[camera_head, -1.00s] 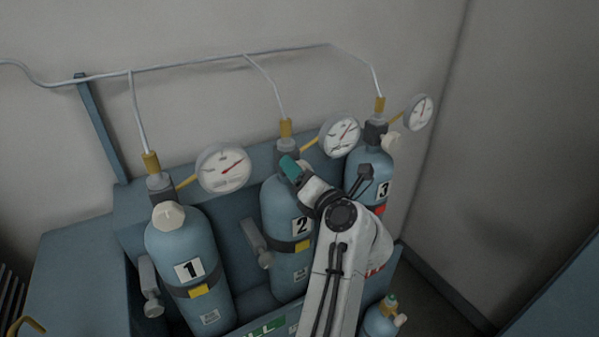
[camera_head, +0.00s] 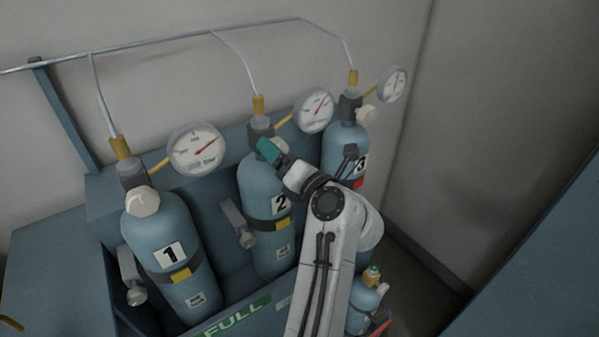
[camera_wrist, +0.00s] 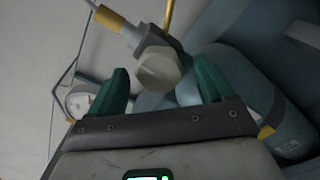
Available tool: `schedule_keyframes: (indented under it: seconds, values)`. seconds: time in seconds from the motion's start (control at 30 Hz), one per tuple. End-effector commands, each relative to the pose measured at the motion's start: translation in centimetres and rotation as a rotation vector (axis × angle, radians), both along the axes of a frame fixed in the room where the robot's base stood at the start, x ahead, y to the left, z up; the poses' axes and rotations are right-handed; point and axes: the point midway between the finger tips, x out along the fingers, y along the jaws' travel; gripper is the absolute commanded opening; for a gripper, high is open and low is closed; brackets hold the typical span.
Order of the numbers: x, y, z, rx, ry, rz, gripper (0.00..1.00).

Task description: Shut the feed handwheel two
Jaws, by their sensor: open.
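Cylinder 2 (camera_head: 258,190) is the middle one of three blue upright cylinders, with a black-on-white 2 label. Its pale handwheel (camera_wrist: 158,72) shows in the wrist view, faceted and off-white, on a grey valve body with a brass fitting. My gripper (camera_wrist: 160,80) is open, with one green finger to each side of the handwheel in that picture. I cannot tell whether either finger touches it. In the head view my gripper (camera_head: 270,150) is at the top of cylinder 2 and hides most of the handwheel.
Cylinder 1 (camera_head: 160,235) with its pale handwheel (camera_head: 142,202) stands left; cylinder 3 (camera_head: 345,140) stands right, close to my arm. Round gauges (camera_head: 197,150) and thin pipes rise behind. A blue rack front marked FULL (camera_head: 237,316) runs below. A small cylinder (camera_head: 362,305) is lower right.

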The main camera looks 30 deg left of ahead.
Motion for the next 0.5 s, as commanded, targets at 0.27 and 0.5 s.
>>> schedule_keyframes:
  seconds: [0.27, 0.5]
  values:
    - [-2.1, -4.8, 0.0, 0.000, 0.000, 0.000, 0.81]
    - [-3.0, -7.2, -0.1, -0.001, 0.001, 0.000, 0.81]
